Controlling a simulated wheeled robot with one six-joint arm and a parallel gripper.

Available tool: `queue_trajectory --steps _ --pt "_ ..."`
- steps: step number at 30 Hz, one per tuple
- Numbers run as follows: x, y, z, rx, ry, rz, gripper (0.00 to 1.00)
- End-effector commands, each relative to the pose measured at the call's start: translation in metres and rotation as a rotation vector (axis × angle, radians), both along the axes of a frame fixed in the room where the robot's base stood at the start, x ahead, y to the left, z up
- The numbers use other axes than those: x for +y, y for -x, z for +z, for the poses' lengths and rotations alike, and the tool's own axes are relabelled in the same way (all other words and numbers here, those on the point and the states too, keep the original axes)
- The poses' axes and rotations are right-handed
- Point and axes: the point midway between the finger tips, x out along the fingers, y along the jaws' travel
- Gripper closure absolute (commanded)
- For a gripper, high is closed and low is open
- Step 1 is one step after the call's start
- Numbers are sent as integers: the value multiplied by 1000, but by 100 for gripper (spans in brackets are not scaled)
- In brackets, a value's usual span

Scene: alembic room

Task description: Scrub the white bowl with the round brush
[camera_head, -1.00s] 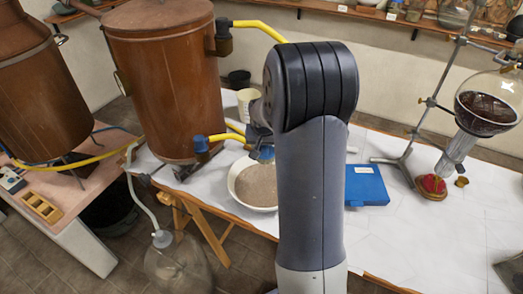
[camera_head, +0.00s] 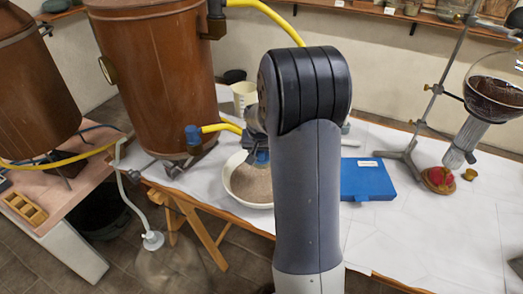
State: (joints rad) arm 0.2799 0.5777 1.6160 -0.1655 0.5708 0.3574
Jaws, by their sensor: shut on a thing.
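The white bowl (camera_head: 247,204) stands on the white-covered table, left of my arm, with a grey-brown, grainy-looking inside. My arm hides its right side. My gripper (camera_head: 260,157) points down over the back right part of the bowl, partly hidden behind my own arm. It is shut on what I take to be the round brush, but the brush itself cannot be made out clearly. I cannot tell whether it touches the bowl.
A copper vessel (camera_head: 155,85) with a yellow hose stands left of the bowl. A cream beaker (camera_head: 243,95) is behind it. A blue case (camera_head: 367,180) lies to the right, then a metal stand (camera_head: 428,115) with a glass flask (camera_head: 495,85). The table's right front is clear.

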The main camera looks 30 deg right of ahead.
Motion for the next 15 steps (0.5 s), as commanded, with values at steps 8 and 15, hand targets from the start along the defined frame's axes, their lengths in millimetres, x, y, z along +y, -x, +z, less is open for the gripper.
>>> queue_trajectory --steps 8,15 --pt "0 0 -25 1 0 0 72" --pt "0 0 -45 0 0 0 72"
